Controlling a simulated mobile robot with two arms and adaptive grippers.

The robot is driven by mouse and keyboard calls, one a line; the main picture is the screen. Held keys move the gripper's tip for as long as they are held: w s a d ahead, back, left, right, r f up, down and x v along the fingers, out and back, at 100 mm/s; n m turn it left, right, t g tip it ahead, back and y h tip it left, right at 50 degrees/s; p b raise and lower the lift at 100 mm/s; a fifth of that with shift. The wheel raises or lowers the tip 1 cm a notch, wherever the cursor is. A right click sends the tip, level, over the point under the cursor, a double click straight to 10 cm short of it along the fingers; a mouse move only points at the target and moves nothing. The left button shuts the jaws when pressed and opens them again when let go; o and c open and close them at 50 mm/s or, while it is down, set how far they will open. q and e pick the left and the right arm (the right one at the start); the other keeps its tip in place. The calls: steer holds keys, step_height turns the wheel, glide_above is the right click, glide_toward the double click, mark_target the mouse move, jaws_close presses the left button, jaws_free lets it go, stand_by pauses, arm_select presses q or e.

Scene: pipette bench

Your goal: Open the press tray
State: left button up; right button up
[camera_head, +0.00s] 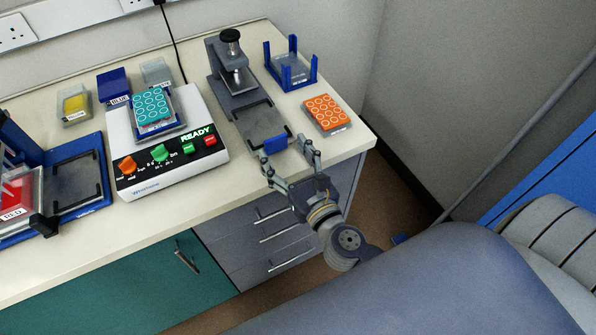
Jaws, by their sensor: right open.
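The press (230,82) is a grey stand with a black knob on top, at the back right of the bench. Its flat grey tray (257,122) extends from the base toward the bench front and ends in a blue handle (275,144). My right gripper (288,161) is open at the tray's front end. One finger is on each side of the blue handle, and I cannot tell whether either touches it. My left gripper is not in view.
A white READY device (150,185) holding a teal well plate (151,105) stands left of the press. An orange plate (326,112) and a blue-posted rack (291,70) are to the right. Drawers (268,232) lie below the bench edge.

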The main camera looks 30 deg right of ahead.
steer(key=s, duration=0.6)
steer(key=shift+s, duration=0.3)
steer(key=shift+d, duration=0.1)
